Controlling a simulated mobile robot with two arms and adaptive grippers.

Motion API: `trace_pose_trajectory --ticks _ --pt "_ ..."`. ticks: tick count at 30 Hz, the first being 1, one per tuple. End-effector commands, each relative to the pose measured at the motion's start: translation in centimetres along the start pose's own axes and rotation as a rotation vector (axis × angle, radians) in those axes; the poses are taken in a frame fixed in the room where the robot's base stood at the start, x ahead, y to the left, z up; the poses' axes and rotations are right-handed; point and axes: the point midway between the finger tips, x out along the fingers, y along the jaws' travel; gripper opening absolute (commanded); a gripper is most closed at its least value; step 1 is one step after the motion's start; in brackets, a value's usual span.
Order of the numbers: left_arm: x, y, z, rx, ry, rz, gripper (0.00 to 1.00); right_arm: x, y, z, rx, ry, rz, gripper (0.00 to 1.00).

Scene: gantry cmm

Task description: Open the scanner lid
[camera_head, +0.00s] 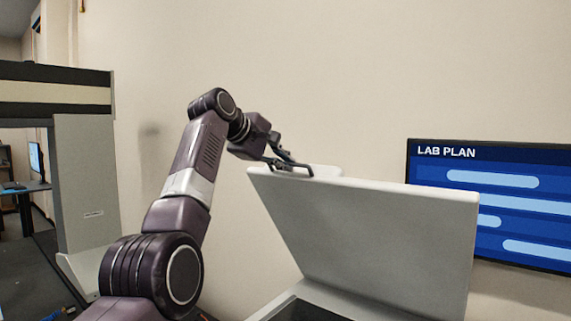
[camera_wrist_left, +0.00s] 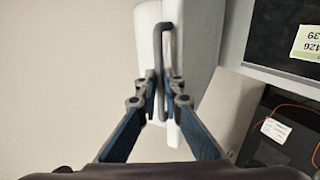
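The scanner lid (camera_head: 375,235) is a large light grey panel. It stands raised at a steep tilt above the scanner body (camera_head: 305,300) in the head view. The lid's top edge and a grey bar handle (camera_wrist_left: 164,45) show in the left wrist view. My left gripper (camera_head: 290,167) is at the lid's upper left corner. In the left wrist view its fingertips (camera_wrist_left: 161,82) close in on both sides of the handle, so it looks shut on it. The lid hides most of the scanner's inside. My right gripper is in neither view.
A wall screen reading "LAB PLAN" (camera_head: 500,210) is behind the lid at right. A grey gantry-like structure (camera_head: 85,180) stands at left. The wall above the lid is clear. An orange cable (camera_wrist_left: 290,106) and a white tag lie on a dark surface in the left wrist view.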

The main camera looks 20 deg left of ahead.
Motion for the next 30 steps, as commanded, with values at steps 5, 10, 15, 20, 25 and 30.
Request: trace_pose_trajectory --ticks 5,10,15,20,25,30 --pt "0.0 0.1 0.1 -0.001 -0.002 0.002 0.24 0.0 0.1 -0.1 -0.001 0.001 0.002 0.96" --pt "0.0 0.1 0.1 0.0 -0.001 0.002 0.24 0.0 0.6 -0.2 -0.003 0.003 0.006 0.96" --pt "-0.3 0.1 0.0 0.001 -0.001 0.002 0.24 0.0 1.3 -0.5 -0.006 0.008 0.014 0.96" --pt "-1.6 0.2 -0.1 0.0 0.0 0.005 0.24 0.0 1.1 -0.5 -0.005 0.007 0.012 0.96" --pt "-4.3 0.2 -0.1 0.001 0.001 0.007 0.24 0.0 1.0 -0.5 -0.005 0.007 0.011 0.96" --pt "-7.8 0.2 0.0 0.0 0.0 0.006 0.24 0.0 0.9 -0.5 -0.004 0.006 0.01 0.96"
